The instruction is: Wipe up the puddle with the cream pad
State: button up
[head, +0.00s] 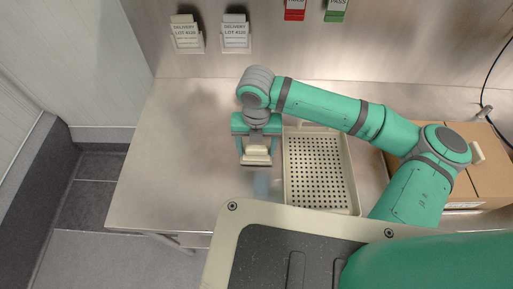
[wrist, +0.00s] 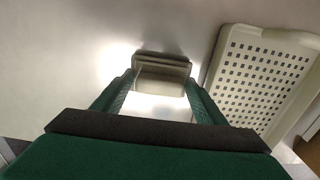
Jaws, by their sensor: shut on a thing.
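My gripper (head: 257,160) is shut on the cream pad (head: 257,153) and hangs over the steel table, just left of the perforated tray. In the wrist view the cream pad (wrist: 161,75) sits between my two green fingers. The puddle (head: 262,186) is a faint bluish patch on the table, just in front of the pad, toward my body. In the wrist view it is only a pale bluish spot (wrist: 160,111) in bright glare. I cannot tell whether the pad touches the table.
The perforated cream tray (head: 288,190) stands right beside my gripper. Cardboard boxes (head: 488,165) are at the right. Two delivery cards (head: 187,34) and red (head: 295,9) and green (head: 336,10) tags are on the back wall. The table's left part (head: 165,150) is clear.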

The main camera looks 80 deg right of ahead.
jog(key=shift+r, duration=2.9)
jog(key=shift+r, duration=1.5)
